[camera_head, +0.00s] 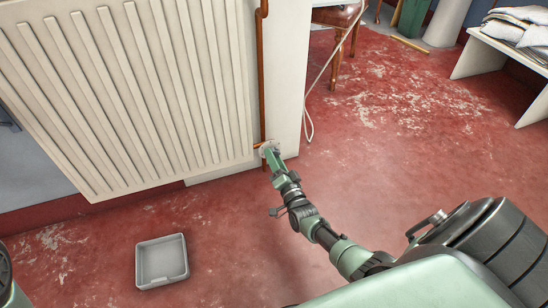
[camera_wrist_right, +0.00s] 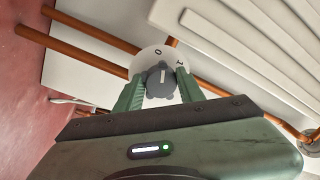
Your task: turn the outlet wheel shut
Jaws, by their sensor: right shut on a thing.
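The outlet wheel is a small dark grey lobed knob (camera_wrist_right: 160,82) with a short white line on its face. It sits in front of a round white plate (camera_wrist_right: 148,58) that carries a 0 and another small mark to its right. The white line points up, roughly towards the 0. My right gripper (camera_wrist_right: 157,90) is shut on the wheel, with one green finger on each side. In the head view my right gripper (camera_head: 269,152) reaches the radiator's lower right corner, hiding most of the wheel. My left gripper is not in view.
The cream radiator (camera_head: 120,90) fills the upper left. A copper pipe (camera_head: 260,70) runs down beside it. A grey tray (camera_head: 162,261) lies on the red floor below. A pale cable (camera_head: 309,118) hangs to the right. The floor at right is mostly clear before a white bench (camera_head: 490,58).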

